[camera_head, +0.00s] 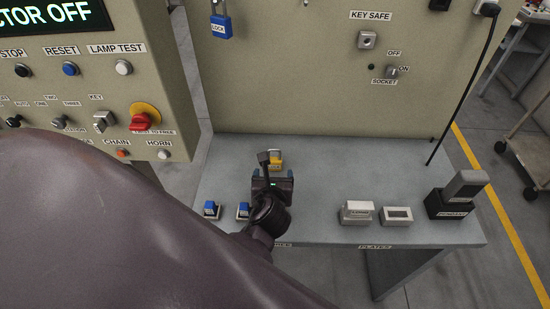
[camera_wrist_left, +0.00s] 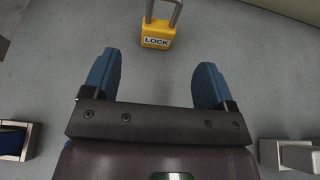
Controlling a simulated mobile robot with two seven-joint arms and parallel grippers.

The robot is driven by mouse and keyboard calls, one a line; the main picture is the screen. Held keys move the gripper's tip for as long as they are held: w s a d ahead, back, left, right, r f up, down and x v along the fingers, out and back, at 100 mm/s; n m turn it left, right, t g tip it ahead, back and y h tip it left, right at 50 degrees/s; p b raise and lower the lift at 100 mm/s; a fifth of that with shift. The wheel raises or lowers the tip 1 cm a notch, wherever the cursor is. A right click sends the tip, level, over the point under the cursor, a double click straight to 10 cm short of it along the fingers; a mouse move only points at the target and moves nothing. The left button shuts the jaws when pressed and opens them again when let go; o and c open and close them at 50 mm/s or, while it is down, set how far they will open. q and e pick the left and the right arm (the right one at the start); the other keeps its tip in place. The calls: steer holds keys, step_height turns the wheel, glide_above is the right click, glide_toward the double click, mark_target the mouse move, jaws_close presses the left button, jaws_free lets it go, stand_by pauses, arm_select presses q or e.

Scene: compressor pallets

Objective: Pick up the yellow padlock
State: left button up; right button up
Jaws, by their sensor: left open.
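The yellow padlock (camera_head: 276,157) lies on the grey bench top, just beyond my left gripper and partly hidden by it in the head view. In the left wrist view the padlock (camera_wrist_left: 158,36) shows its LOCK label and grey shackle, with the shackle pointing to the top edge. My left gripper (camera_head: 273,172) is low over the bench. Its two blue fingers stand wide apart in the left wrist view (camera_wrist_left: 158,72), with nothing between them. The padlock is ahead of the fingertips, roughly centred between them, and apart from them. My right gripper does not show.
Two small blue-topped items (camera_head: 211,209) sit left of my gripper at the bench's front. Two pale blocks (camera_head: 357,211) and a black holder (camera_head: 449,206) with a grey device stand to the right. A blue padlock (camera_head: 221,27) hangs on the panel. The bench's middle right is clear.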

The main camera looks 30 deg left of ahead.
mark_target(274, 162)
arm_select(q)
steer(key=x, duration=0.3)
steer(key=shift+w+a+f, duration=0.1)
steer(key=shift+w, duration=0.2)
steer(key=shift+w+a+f, duration=0.25)
steer(key=shift+w+a, duration=0.1)
steer(key=shift+w, duration=0.2)
steer(key=shift+x, duration=2.3)
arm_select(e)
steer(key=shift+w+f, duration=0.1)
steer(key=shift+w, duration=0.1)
arm_select(q)
steer(key=shift+c, duration=0.3)
steer(key=c, duration=1.1)
steer(key=shift+o, duration=0.2)
step_height(274, 162, up, 20)
steer(key=p, duration=0.2)
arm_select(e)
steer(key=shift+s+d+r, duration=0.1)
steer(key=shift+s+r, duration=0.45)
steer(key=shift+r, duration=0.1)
